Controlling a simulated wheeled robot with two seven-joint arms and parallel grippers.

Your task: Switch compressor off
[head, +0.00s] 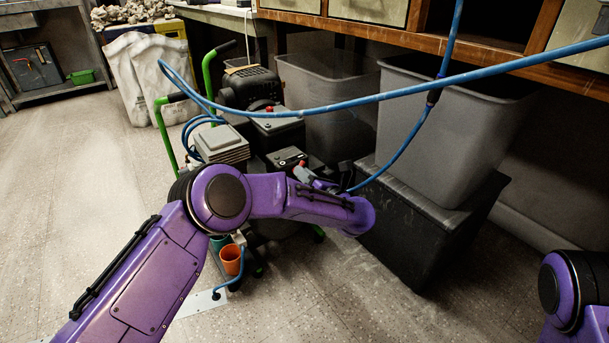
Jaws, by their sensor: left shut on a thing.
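The compressor (252,88) stands on the floor at centre, with a black motor, green handles and a grey finned block. A small red knob (302,164) shows on its dark front box, and another red part (269,109) sits higher up. My left arm reaches in from the left across the compressor's front. My left gripper (305,174) points back toward the compressor and is shut at the red knob. The fingertips are small and partly hidden, so the exact contact is hard to see. My right gripper is out of view; only part of my right arm shows at lower right.
A blue hose (385,97) crosses in front of the compressor. Grey bins (437,150) stand to the right, one on a black box (408,235), under a wooden bench (480,50). An orange cup (231,260) is below my arm. The floor at left is clear.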

